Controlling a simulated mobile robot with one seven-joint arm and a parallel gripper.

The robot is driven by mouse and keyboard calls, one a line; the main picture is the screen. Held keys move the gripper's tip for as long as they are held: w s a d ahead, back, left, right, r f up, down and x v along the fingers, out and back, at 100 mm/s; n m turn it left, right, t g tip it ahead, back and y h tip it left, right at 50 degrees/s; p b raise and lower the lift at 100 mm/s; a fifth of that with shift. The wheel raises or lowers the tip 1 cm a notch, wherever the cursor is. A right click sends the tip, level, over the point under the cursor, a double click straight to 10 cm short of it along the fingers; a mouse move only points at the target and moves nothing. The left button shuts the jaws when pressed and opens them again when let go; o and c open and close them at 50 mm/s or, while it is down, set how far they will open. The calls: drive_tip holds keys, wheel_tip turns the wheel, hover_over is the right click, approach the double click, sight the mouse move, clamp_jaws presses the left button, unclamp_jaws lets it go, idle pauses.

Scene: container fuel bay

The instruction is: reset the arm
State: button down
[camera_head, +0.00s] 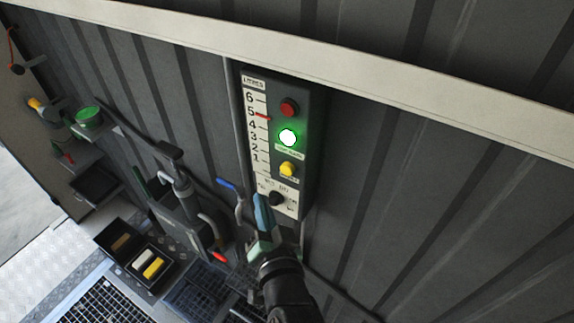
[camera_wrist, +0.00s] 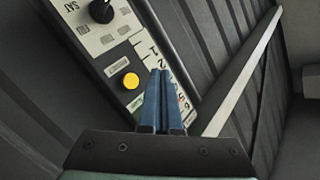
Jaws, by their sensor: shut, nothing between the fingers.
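My gripper (camera_head: 262,208) is raised in front of the lower part of a dark control box (camera_head: 309,130) on the wall. In the wrist view the two blue fingers of my gripper (camera_wrist: 163,74) are together, with nothing between them. The fingers overlap the box's numbered scale in that view; I cannot tell whether they touch it. The box has a red button (camera_head: 289,107), a brightly lit green button (camera_head: 288,137), a yellow button (camera_head: 289,169) and a black knob (camera_head: 277,198). The yellow button (camera_wrist: 131,81) and the knob (camera_wrist: 101,11) also show in the wrist view.
A pale rail (camera_head: 400,90) runs along the ribbed wall above the box. Left of the box are a pump-like device (camera_head: 180,190), a blue-handled lever (camera_head: 228,184) and black trays (camera_head: 120,238) with yellow items. The wall at right is bare.

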idle(0.6)
wheel_tip(320, 180, up, 24)
drive_tip(key=w+r+n+t+b, duration=0.1)
drive_tip(key=n+t+b, duration=0.3)
drive_tip(key=t, duration=0.1)
drive_tip(key=s+r+t+h+b, duration=0.1)
drive_tip(key=s+r+t, duration=0.2)
drive_tip(key=s+r, duration=0.3)
drive_tip(key=s+d+r+n+t+h+b, duration=0.1)
drive_tip(key=s+r, duration=0.5)
drive_tip(key=r, duration=0.6)
drive_tip(key=shift+s+n+t+h+b, duration=0.3)
drive_tip(key=shift+t+b, duration=0.2)
drive_tip(key=shift+t, duration=0.6)
